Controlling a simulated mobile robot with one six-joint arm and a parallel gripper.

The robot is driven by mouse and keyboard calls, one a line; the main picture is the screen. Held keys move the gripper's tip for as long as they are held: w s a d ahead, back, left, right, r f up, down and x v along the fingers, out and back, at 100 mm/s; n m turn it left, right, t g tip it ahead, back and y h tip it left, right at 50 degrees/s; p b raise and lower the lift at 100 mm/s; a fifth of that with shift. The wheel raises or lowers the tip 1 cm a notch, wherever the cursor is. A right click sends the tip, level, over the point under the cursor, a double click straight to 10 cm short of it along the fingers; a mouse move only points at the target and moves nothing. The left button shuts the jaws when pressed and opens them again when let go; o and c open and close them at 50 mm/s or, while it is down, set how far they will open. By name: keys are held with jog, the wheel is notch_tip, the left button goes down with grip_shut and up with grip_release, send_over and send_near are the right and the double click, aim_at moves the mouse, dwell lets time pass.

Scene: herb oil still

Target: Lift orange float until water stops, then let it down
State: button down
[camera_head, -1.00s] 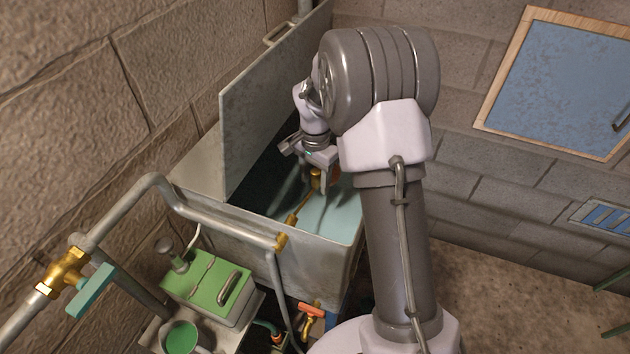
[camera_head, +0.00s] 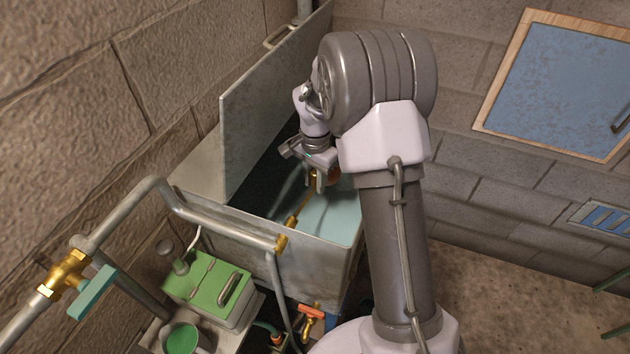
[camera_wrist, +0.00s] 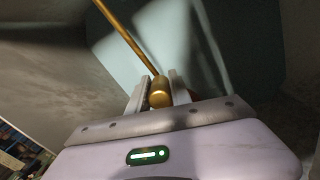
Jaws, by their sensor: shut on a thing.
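The orange float (camera_head: 334,176) shows as a small rounded patch beside my gripper (camera_head: 318,183), over the water in the metal tank (camera_head: 315,248). Most of the float is hidden by my gripper and arm. A brass rod (camera_head: 303,207) runs from the tank's near wall up to my gripper. In the wrist view my gripper (camera_wrist: 158,92) is shut on the brass end (camera_wrist: 160,92) of the rod (camera_wrist: 126,38). The pale blue water (camera_head: 325,217) lies below. I cannot tell whether water is flowing in.
A raised grey lid (camera_head: 262,105) stands along the tank's left side. A pipe (camera_head: 215,213) with a teal-handled valve (camera_head: 92,290) crosses the near left. A green-topped box (camera_head: 207,280) and an orange-handled tap (camera_head: 312,311) stand in front of the tank.

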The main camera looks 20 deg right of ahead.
jog(key=shift+w+d+r+p, duration=0.1)
jog(key=shift+r+p, duration=0.35)
jog(key=shift+r, duration=0.3)
jog(key=shift+w+d+r+p, duration=0.15)
jog(key=shift+r+p, duration=0.35)
jog(key=shift+r, duration=0.3)
jog(key=shift+w+d+r+p, duration=0.1)
jog(key=shift+r+p, duration=0.35)
jog(key=shift+r, duration=0.3)
jog(key=shift+s, duration=0.1)
jog(key=shift+f, duration=0.15)
notch_tip(320, 180, down, 2)
jog(key=shift+f+b, duration=0.15)
jog(key=shift+b, duration=1)
jog(key=shift+s+a+f+b, duration=0.15)
jog(key=shift+a+f+b, duration=0.05)
jog(key=shift+f+b, duration=0.55)
jog(key=c, duration=1.6)
grip_release()
jog(key=o, duration=0.5)
jog(key=shift+s+a, duration=0.1)
jog(key=shift+a, duration=0.2)
jog(key=shift+d, duration=0.1)
jog(key=shift+d, duration=0.1)
